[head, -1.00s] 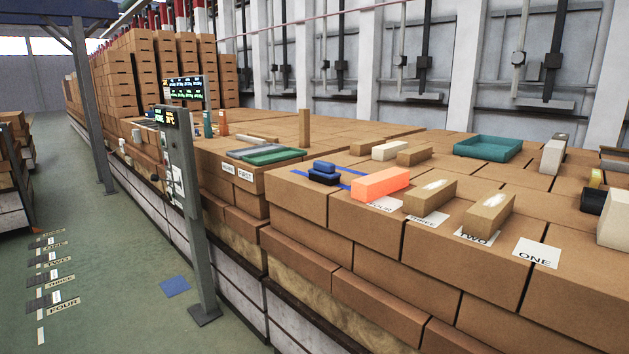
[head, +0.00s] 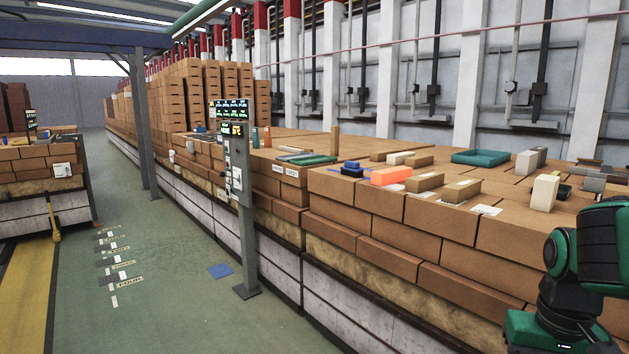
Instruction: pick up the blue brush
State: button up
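A small blue and black object (head: 351,169), which looks like the blue brush, lies on top of the long brick stack (head: 352,190). It sits just left of an orange brick (head: 391,176). It is small here, so its bristles cannot be made out. Part of my green and black arm shows at the lower right, well apart from the object. My gripper is not in view.
Two tan bricks (head: 424,182) lie right of the orange brick. A teal tray (head: 481,158) is farther back. A post with display screens (head: 237,180) stands at the stack's near side. The green floor (head: 180,290) in front is mostly clear.

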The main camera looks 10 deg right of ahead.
aim_at(351, 168)
jog(key=u, duration=0.6)
jog(key=i, duration=1.65)
jog(key=z, duration=0.65)
jog(key=i, duration=0.9)
jog(key=z, duration=0.7)
